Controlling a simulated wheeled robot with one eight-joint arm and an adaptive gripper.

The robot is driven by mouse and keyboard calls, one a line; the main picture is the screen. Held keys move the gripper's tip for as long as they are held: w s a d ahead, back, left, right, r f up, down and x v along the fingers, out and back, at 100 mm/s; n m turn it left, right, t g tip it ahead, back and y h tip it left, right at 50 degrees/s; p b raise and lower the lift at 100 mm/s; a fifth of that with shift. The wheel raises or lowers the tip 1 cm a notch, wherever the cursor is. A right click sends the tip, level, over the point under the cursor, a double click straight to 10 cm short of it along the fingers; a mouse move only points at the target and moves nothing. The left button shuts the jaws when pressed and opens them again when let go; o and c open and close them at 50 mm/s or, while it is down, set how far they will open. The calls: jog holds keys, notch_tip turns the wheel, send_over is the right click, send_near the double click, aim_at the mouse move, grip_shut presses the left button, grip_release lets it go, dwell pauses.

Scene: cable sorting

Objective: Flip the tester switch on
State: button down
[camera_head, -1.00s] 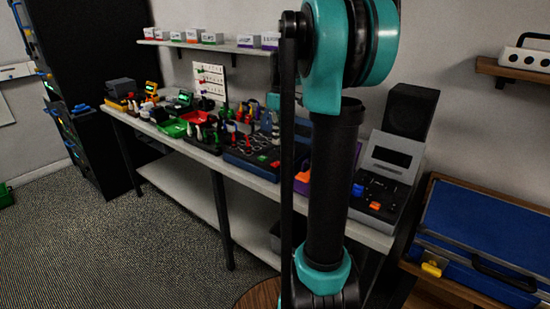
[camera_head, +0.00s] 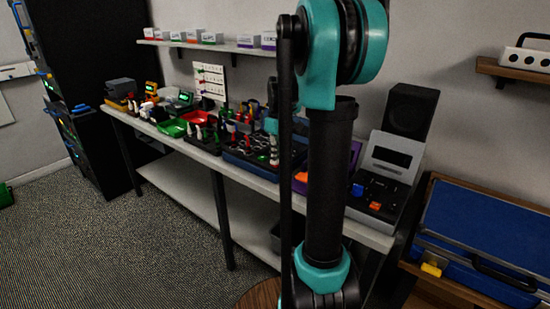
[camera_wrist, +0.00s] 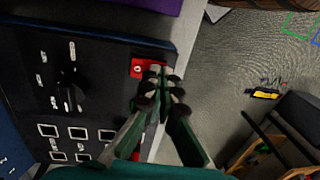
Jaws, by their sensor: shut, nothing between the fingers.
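In the wrist view a black panel (camera_wrist: 105,75) carries a red rocker switch (camera_wrist: 141,68) near its edge, with a white mark on it. A black rotary knob (camera_wrist: 68,85) and several white-framed square openings are on the same panel. My gripper (camera_wrist: 168,78) has its fingers together, with the tips over the right part of the red switch and hiding some of it. I cannot tell whether the tips touch it, or which way it is set. In the head view my arm covers part of the bench, and I cannot make out the gripper or this switch there.
The bench (camera_head: 255,183) holds trays of colored connectors and a purple bin (camera_head: 354,153). A grey console (camera_head: 388,167) with a dark screen and a black speaker (camera_head: 409,110) stand at its right end. A blue case (camera_head: 485,225) lies further right. Carpet is clear in front.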

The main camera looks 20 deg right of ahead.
jog(key=shift+s+a+f, duration=0.1)
jog(key=shift+a+f, duration=0.05)
jog(key=shift+f, duration=0.05)
jog(key=shift+h, duration=0.3)
jog(key=shift+w+d+r, duration=0.2)
jog(key=shift+w+d, duration=0.3)
jog(key=shift+d, duration=0.2)
jog(key=shift+a+r, duration=0.1)
jog(key=shift+r, duration=0.25)
notch_tip(320, 180, up, 13)
jog(key=s+a, duration=0.1)
jog(key=shift+a+r, duration=0.1)
